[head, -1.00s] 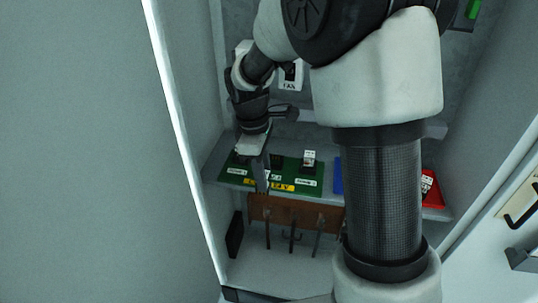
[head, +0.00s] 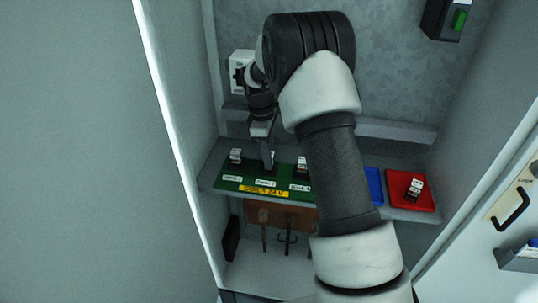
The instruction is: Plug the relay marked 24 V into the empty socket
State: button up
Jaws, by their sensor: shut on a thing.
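The green socket board (head: 226,178) lies on the shelf with a yellow strip (head: 264,191) that seems to read COIL 24 V. A white-topped relay (head: 235,156) stands at its left position and another relay (head: 301,166) at its right, partly behind my arm. My gripper (head: 268,166) points down at the middle position, between these two relays. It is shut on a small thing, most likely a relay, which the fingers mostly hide. I cannot read its marking or tell whether it is seated in the middle socket.
A red mat (head: 398,203) with one relay (head: 413,189) lies at the shelf's right. A blue mat (head: 374,183) is partly hidden by my arm. A brown rack with hooks (head: 270,215) hangs below the shelf edge. Cabinet walls stand close on both sides.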

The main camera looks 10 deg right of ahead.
jog(key=shift+f, duration=0.1)
jog(key=shift+f, duration=0.15)
jog(key=o, duration=1.1)
jog(key=shift+c, duration=0.2)
notch_tip(320, 180, up, 12)
jog(key=a, duration=0.1)
jog(key=shift+w+a, duration=0.15)
jog(key=shift+w, duration=0.15)
